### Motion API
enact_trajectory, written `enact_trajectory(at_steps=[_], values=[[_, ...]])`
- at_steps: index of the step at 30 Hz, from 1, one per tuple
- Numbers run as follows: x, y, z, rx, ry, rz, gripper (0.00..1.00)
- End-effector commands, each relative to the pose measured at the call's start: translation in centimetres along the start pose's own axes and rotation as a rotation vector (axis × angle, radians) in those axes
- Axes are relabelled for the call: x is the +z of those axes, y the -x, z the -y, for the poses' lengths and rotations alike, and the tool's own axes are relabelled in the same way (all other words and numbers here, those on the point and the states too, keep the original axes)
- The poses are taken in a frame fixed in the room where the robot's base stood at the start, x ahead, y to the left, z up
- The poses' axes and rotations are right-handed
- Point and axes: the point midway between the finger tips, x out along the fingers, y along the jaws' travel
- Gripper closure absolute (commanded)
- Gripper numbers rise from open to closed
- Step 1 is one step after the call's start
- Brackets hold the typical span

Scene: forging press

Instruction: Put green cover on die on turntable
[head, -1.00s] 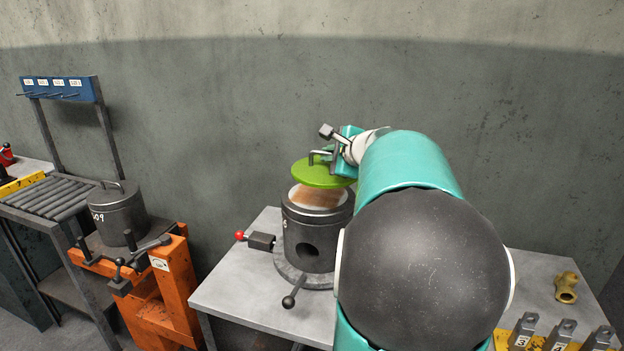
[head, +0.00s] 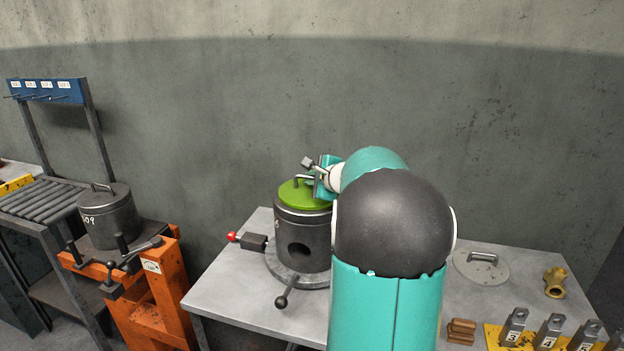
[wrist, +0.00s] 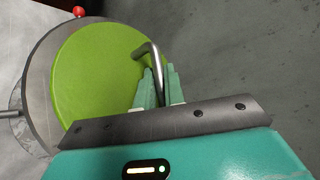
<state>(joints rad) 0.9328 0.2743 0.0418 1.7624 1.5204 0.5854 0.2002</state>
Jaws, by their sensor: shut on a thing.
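The green cover (head: 300,197) is a round disc with a bent metal handle, and it lies on top of the dark cylindrical die (head: 302,232). In the head view it looks level and in line with the die's rim. The die stands on the round turntable (head: 281,266) on the grey table. My gripper (head: 318,178) is at the right side of the cover, shut on its handle.
A red-knobbed lever (head: 232,237) sticks out left of the turntable, and another lever (head: 282,301) points forward. A grey lidded disc (head: 482,266), a brass fitting (head: 555,282) and numbered blocks (head: 515,328) lie on the right. An orange stand (head: 150,290) bears another die (head: 108,215).

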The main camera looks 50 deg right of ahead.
Motion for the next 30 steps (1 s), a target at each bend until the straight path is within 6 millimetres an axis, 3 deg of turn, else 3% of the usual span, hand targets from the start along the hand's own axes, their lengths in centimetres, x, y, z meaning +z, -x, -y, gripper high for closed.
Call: enact_trajectory(at_steps=[5,6,9,20,30], values=[[-0.1,-0.1,-0.2,-0.002,0.001,0.001,1.0],[-0.1,-0.1,-0.3,0.0,0.001,0.0,0.84],[-0.1,-0.1,-0.3,0.0,0.001,0.0,0.68],[0.0,0.5,0.1,0.0,0.001,-0.002,0.68],[0.0,7.1,0.1,-0.003,0.001,-0.002,0.68]])
